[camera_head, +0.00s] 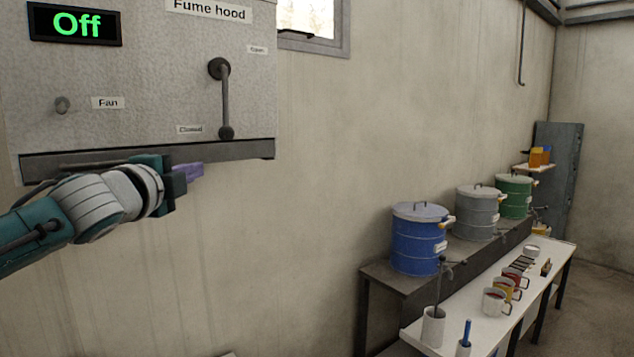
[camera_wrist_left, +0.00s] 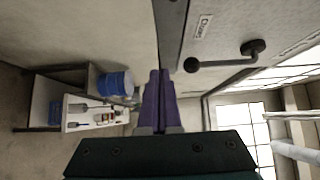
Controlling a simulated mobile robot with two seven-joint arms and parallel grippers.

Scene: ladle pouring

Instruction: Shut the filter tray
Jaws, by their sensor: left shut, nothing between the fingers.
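The fume hood (camera_head: 140,110) is a grey box on the wall at upper left. A dark grey strip (camera_head: 228,151) runs along its bottom edge and looks like the filter tray's front. I cannot tell how far the tray stands out. My left gripper (camera_head: 192,170) is just below and in front of this strip, its purple fingers pointing right, shut and empty. In the left wrist view the shut fingers (camera_wrist_left: 158,85) lie close beside the hood's dark edge (camera_wrist_left: 172,30). I cannot tell whether they touch. My right gripper is in neither view.
The hood's lever (camera_head: 224,100) points down toward the "Closed" label, and its display (camera_head: 76,24) reads "Off". Blue (camera_head: 418,240), grey (camera_head: 477,215) and green (camera_head: 514,198) drums stand at the right behind a white table (camera_head: 455,305) with mugs. The wall below the hood is clear.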

